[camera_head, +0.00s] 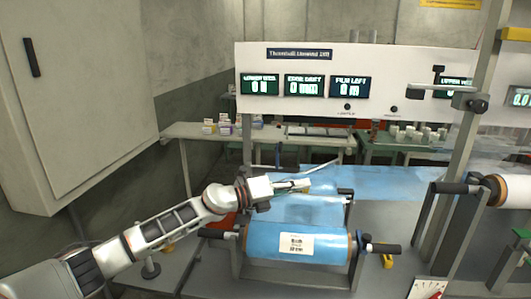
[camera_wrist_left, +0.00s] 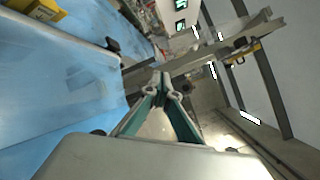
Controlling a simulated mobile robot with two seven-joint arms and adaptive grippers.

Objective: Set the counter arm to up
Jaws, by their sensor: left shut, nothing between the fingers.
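My left gripper (camera_head: 299,186) reaches in from the left over the blue film behind the front roll, pointing right. Its fingers are shut and empty; the left wrist view shows the fingertips (camera_wrist_left: 162,84) together. The blue film roll (camera_head: 272,242) with a white label lies in its stand in front of the gripper. A thin grey bar (camera_head: 262,167) runs just behind the gripper; I cannot tell whether it is the counter arm or whether the gripper touches it. No part is clearly marked as the counter arm. My right gripper is not in view.
A white panel (camera_head: 300,56) with several lit displays stands behind. A metal post (camera_head: 467,135) with a clamp and another roll (camera_head: 497,190) stand at right. A shelf with small boxes (camera_head: 225,127) is at the back. A grey cabinet (camera_head: 75,90) is at left.

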